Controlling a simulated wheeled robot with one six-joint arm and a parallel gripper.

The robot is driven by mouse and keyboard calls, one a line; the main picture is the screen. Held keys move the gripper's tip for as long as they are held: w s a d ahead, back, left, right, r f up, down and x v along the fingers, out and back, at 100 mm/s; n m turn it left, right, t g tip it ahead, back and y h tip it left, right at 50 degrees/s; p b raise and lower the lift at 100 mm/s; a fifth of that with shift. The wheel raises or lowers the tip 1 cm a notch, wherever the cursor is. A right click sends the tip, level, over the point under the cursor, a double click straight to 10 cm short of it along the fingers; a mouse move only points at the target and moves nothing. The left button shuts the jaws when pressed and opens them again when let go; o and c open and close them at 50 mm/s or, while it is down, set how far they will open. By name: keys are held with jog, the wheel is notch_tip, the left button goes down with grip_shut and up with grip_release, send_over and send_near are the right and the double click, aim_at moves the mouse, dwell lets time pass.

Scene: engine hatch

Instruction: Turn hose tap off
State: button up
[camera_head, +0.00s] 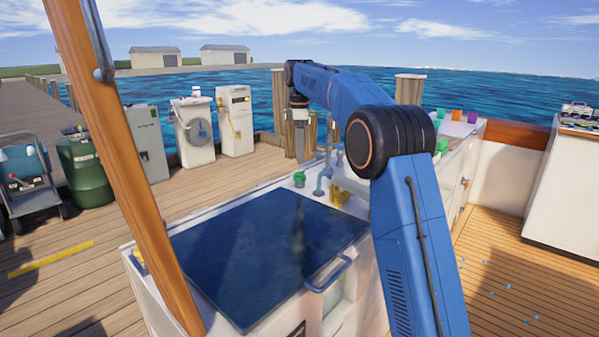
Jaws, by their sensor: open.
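No part is clearly recognisable as the hose tap. A white pedestal (194,146) with a round grey coil or reel on its front stands on the dock at the left. A second white pedestal (238,143) with a yellow hose or handle stands to its right. A small blue-grey curved fitting (322,183) stands on the white counter behind the dark hatch. My gripper (300,158) points down above the counter's far edge, right of the pedestals. It is open, though its finger gap is too small to see. It holds nothing visible.
A dark blue hatch lid (270,248) with a blue handle (329,274) lies flat on the white housing. A green cup (299,178) stands behind it. A wooden post (125,170) crosses the left foreground. Small blue bits lie on the right deck.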

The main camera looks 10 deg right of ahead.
aim_at(300, 172)
notch_tip(300, 172, down, 8)
jog(key=shift+r, duration=0.1)
jog(key=shift+c, duration=0.2)
jog(key=c, duration=1)
